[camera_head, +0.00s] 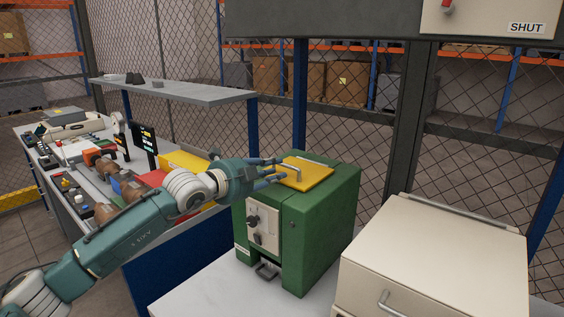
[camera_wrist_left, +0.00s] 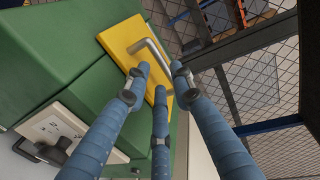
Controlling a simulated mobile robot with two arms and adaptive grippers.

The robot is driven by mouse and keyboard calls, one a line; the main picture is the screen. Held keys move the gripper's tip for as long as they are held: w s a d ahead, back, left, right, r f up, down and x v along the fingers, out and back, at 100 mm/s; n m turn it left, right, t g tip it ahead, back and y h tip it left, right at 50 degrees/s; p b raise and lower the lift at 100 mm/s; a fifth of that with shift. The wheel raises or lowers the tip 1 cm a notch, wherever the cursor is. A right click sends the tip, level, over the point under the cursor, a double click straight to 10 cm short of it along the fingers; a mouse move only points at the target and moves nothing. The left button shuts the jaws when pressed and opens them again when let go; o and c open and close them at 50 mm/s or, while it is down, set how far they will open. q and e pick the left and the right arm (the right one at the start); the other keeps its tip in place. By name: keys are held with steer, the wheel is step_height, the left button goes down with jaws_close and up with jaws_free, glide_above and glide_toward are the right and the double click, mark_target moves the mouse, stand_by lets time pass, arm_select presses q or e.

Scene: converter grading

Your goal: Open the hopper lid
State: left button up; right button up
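The hopper lid (camera_head: 315,178) is a flat yellow plate with a grey bar handle (camera_head: 292,173). It lies flat on top of the green machine (camera_head: 323,228), and looks closed. My left gripper (camera_head: 277,171) reaches in from the left, its fingers just beside the handle. In the left wrist view the lid (camera_wrist_left: 122,36) and its handle (camera_wrist_left: 154,52) show beyond the three blue fingers. The left fingers (camera_wrist_left: 160,82) are spread apart with nothing between them. I cannot tell whether a fingertip touches the handle. My right gripper is not in view.
A cream cabinet (camera_head: 430,262) with a handle stands close to the right of the green machine. Behind my left arm, a bench (camera_head: 92,180) holds several tools and bins under a grey shelf (camera_head: 170,92). A dark beam (camera_head: 330,25) hangs above. Mesh fencing stands behind.

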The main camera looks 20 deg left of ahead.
arm_select(q)
steer(key=x, duration=0.2)
steer(key=shift+w+d+r+p, duration=0.1)
steer(key=shift+w+p, duration=0.15)
steer(key=shift+p, duration=0.15)
steer(key=shift+w+d+f, duration=0.2)
steer(key=shift+w, duration=0.25)
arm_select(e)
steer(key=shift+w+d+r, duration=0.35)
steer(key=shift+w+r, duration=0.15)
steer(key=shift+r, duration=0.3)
arm_select(q)
jaws_close()
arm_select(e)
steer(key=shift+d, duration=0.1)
